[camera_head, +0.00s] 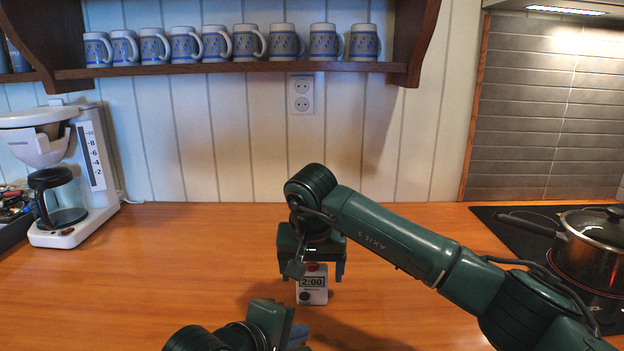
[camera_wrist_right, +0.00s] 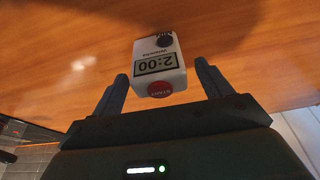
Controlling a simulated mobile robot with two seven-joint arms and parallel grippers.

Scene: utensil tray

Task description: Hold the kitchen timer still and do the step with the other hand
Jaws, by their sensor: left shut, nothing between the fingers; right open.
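The kitchen timer (camera_head: 312,291) is a small white block standing on the wooden counter, with a display reading 2:00, a dark knob and a red start button on top. In the right wrist view the timer (camera_wrist_right: 159,66) appears upside down, its red button toward the gripper. My right gripper (camera_head: 313,275) is open above the timer, one finger to each side; in its wrist view the fingertips (camera_wrist_right: 163,80) stand apart from the timer's sides. My left gripper (camera_head: 296,334) is shut and empty, low in the head view, in front of the timer and slightly left of it.
A coffee maker (camera_head: 66,170) stands at the left of the wooden counter (camera_head: 180,260). A pot (camera_head: 592,245) sits on the dark stove at the right. The counter between coffee maker and timer is clear.

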